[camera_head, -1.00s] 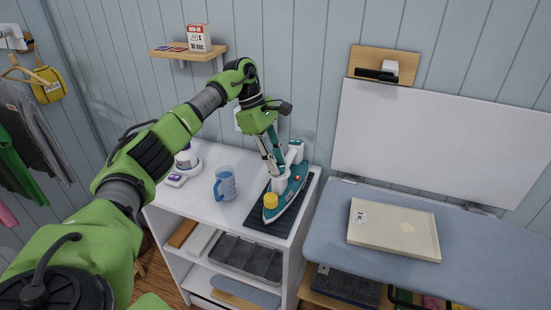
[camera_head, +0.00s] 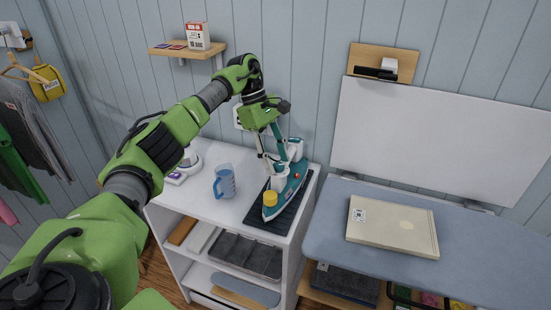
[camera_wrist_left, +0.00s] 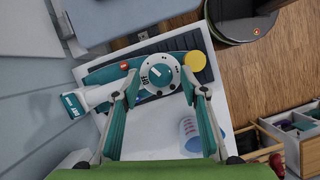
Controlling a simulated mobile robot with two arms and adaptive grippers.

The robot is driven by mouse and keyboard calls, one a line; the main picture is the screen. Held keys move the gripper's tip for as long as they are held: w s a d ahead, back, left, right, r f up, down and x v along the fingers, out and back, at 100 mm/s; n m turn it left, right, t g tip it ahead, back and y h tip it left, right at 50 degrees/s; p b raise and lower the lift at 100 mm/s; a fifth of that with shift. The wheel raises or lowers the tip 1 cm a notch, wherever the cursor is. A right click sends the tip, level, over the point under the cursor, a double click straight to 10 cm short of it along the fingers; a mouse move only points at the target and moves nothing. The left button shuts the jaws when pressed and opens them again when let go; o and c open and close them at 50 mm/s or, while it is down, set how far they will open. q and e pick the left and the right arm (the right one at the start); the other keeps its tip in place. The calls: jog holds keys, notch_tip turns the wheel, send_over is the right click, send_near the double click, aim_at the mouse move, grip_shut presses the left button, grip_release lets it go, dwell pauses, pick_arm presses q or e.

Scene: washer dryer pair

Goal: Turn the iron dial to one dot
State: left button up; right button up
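The teal and white iron (camera_head: 295,183) lies on a dark ribbed mat (camera_head: 262,222) on the white cabinet top, its yellow cap (camera_head: 270,198) toward the front. In the left wrist view, its round white dial (camera_wrist_left: 160,73) with dark marks lies between the yellow cap (camera_wrist_left: 195,60) and a red button (camera_wrist_left: 124,65). The dots are too small to read. My left gripper (camera_head: 276,176) is over the iron, fingers spread. In the wrist view, the left gripper (camera_wrist_left: 160,80) has one fingertip on each side of the dial; contact cannot be told. My right gripper is not in view.
A blue measuring cup (camera_head: 225,183) stands left of the iron. The ironing board (camera_head: 400,270) with a cream box (camera_head: 392,226) is at the right. A wall shelf (camera_head: 188,50) is above.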

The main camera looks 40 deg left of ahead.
pick_arm(q)
jog(key=shift+r, duration=0.1)
jog(key=v, duration=1.1)
jog(key=shift+a+r, duration=0.25)
jog(key=shift+r, duration=0.1)
jog(key=shift+f, duration=0.1)
